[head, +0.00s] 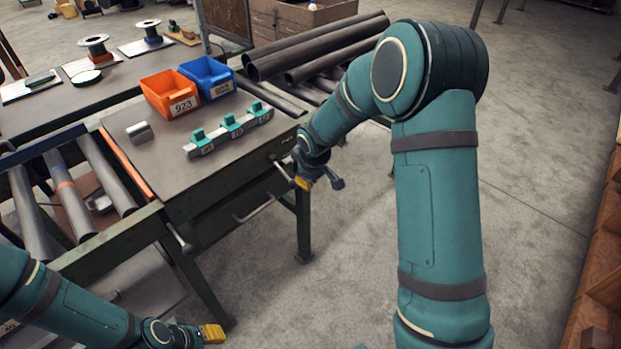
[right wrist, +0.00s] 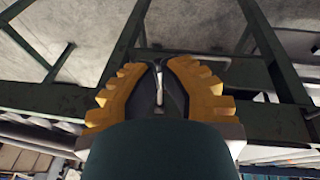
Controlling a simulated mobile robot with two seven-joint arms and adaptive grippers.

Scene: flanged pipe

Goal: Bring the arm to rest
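My right arm (head: 435,190) reaches up, bends at the elbow and comes down toward the bench's right front corner. My right gripper (head: 303,184) hangs beside the bench edge, low and outside the top. In the right wrist view its two yellow-and-black fingers (right wrist: 159,65) come close together at the tips. A thin light rod shows between them; I cannot tell whether it is touched or lies behind. My left gripper (head: 213,333) is at the bottom left, in front of the bench; only its yellow part shows, so its opening is hidden.
The bench top (head: 150,160) holds an orange bin (head: 170,93), a blue bin (head: 208,78), a teal-and-grey rack (head: 229,131) and a small metal block (head: 140,132). Dark pipes (head: 315,48) lie behind. Handles (head: 262,207) stick out from the bench front. Open floor (head: 540,170) lies right.

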